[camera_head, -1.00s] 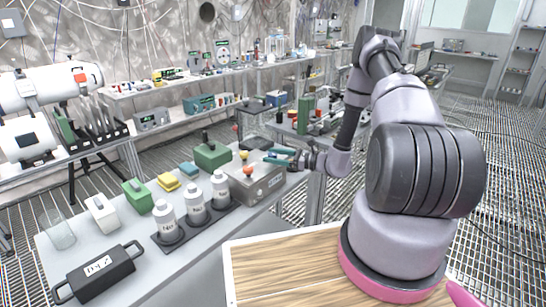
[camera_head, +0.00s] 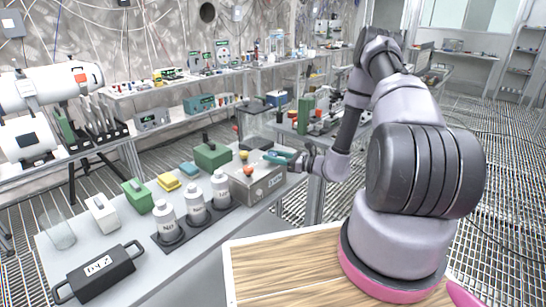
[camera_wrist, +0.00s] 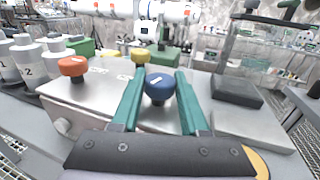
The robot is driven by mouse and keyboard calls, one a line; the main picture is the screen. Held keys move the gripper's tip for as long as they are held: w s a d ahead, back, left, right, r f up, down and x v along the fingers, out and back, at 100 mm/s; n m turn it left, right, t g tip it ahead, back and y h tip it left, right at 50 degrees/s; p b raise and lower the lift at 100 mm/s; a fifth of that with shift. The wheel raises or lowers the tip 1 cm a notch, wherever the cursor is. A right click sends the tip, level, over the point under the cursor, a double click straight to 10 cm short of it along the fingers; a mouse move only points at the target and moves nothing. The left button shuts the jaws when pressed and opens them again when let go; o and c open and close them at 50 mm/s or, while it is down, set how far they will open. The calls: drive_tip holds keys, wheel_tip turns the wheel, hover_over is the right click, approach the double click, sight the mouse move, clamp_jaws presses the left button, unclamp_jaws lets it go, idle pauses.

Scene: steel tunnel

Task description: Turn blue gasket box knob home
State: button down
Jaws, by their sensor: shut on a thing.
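A grey metal box (camera_head: 262,186) stands at the far right end of the near bench and also fills the middle of the wrist view (camera_wrist: 95,92). On its top are an orange knob (camera_wrist: 72,68), a yellow knob (camera_wrist: 140,56) and a blue knob (camera_wrist: 159,87) with a small white mark. My gripper (camera_wrist: 160,92) is shut on the blue knob, with one teal finger on each side of it. In the head view my gripper (camera_head: 277,157) is over the box's top and hides the blue knob.
White labelled bottles (camera_head: 196,203) stand in a dark rack left of the box. A green box (camera_head: 212,156) is behind them. In the wrist view a dark block (camera_wrist: 237,90) on a grey base is close to the right of my fingers.

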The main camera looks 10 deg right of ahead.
drive_tip(key=m+t+h, duration=0.2)
drive_tip(key=m+h, duration=0.1)
drive_tip(key=m+t+h, duration=0.2)
drive_tip(key=t+h, duration=0.1)
drive_tip(key=h, duration=0.1)
drive_tip(key=shift+s+m+t, duration=0.1)
drive_tip(key=shift+m+t, duration=0.2)
drive_tip(key=shift+m, duration=0.1)
drive_tip(key=shift+c, duration=2.1)
unclamp_jaws()
drive_tip(key=v, duration=1)
drive_tip(key=shift+s, duration=0.4)
